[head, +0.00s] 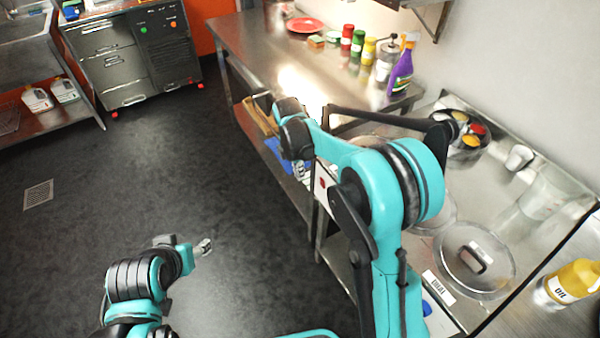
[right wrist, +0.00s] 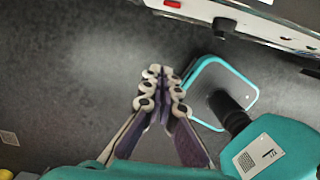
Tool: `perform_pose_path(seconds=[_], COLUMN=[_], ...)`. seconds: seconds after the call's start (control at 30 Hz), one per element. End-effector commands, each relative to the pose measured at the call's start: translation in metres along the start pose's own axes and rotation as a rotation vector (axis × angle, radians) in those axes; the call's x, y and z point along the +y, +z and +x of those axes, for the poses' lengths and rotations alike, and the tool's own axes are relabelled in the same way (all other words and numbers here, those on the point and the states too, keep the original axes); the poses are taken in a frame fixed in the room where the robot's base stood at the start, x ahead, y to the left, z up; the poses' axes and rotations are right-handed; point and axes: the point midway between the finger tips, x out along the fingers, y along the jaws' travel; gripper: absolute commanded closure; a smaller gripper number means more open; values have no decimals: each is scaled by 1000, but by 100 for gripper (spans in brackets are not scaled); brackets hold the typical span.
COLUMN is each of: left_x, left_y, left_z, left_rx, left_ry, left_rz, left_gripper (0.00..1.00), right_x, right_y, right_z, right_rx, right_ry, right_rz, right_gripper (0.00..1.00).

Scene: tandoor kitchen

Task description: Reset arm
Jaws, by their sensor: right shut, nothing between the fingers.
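My right arm rises through the middle of the head view and bends over the counter's front edge. My right gripper (head: 302,172) hangs at its end, small and partly hidden by the arm. In the right wrist view the right gripper (right wrist: 163,76) points down over dark floor, its fingers together with nothing between them. My left arm is low at the lower left of the head view. My left gripper (head: 205,247) is over open floor, too small to tell its finger state.
A steel counter (head: 250,38) runs along the right, holding a purple spray bottle (head: 401,72), a red plate (head: 305,25), a glass-lidded pan (head: 450,285) and a yellow oil bottle (head: 572,284). A steel cabinet (head: 120,65) stands at the back. The floor (head: 130,150) at left is clear.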

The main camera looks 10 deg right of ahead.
Motion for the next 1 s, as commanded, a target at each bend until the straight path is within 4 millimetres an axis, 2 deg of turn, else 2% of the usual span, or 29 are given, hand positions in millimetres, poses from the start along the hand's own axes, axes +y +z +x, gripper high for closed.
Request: perform_pose_path(seconds=[0.3,0.37,0.47,0.7,0.83,1.0], left_x=[0,0,0,0,0,0], left_y=[0,0,0,0,0,0], left_z=[0,0,0,0,0,0], left_rx=[0,0,0,0,0,0], left_ry=[0,0,0,0,0,0], left_rz=[0,0,0,0,0,0], left_gripper=[44,44,44,44,44,44], right_x=[-2,-6,-21,-90,-131,-184], right_y=[0,2,4,9,6,-2], right_z=[-2,-8,-28,-86,-105,-114], right_rx=[0,0,4,60,121,235], right_ry=[4,15,52,204,284,377], right_rz=[13,45,166,670,955,1325], right_gripper=[100,100,100,100,100,100])
